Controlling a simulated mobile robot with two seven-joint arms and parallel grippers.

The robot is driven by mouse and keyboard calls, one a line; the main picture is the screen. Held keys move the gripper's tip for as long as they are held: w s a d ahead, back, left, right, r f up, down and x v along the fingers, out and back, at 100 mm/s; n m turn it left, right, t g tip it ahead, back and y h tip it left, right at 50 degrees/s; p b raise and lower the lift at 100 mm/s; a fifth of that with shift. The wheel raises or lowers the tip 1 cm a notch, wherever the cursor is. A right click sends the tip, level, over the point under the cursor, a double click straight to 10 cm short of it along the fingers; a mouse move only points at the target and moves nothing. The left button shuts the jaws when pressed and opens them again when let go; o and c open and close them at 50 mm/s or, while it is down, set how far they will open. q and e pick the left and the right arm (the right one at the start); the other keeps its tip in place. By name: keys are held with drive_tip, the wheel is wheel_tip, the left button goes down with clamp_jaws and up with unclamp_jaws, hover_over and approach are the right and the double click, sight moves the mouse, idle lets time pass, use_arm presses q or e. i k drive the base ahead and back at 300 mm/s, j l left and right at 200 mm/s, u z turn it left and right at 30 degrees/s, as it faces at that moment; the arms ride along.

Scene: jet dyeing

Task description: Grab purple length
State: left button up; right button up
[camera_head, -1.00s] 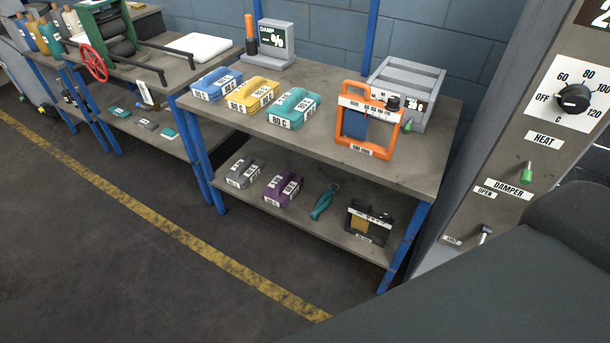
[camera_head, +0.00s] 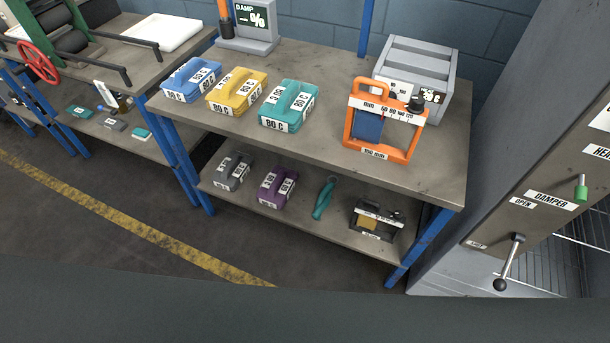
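The purple length (camera_head: 278,187) is a folded purple bundle with white labels. It lies on the lower shelf (camera_head: 298,221) of the workbench, between a grey length (camera_head: 233,171) on its left and a teal twisted piece (camera_head: 324,200) on its right. Nothing covers it from this view, though the upper shelf overhangs the space above it. Neither of my grippers shows in the head view.
Blue, yellow (camera_head: 237,92) and teal lengths sit on the upper bench top (camera_head: 330,145), with an orange frame device (camera_head: 385,128). A dark device (camera_head: 376,228) stands on the lower shelf. Blue legs (camera_head: 423,246) and a grey machine with a damper lever (camera_head: 509,262) bound the right. Floor in front is clear.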

sight(276, 188)
drive_tip(key=i+j+z, duration=0.25)
drive_tip(key=z, duration=0.15)
drive_tip(key=i+j+z, duration=0.2)
drive_tip(key=j+z, duration=0.2)
drive_tip(key=i+j+z, duration=0.15)
drive_tip(key=j, duration=0.2)
drive_tip(key=i+j+z, duration=0.15)
drive_tip(key=j, duration=0.2)
drive_tip(key=k, duration=0.05)
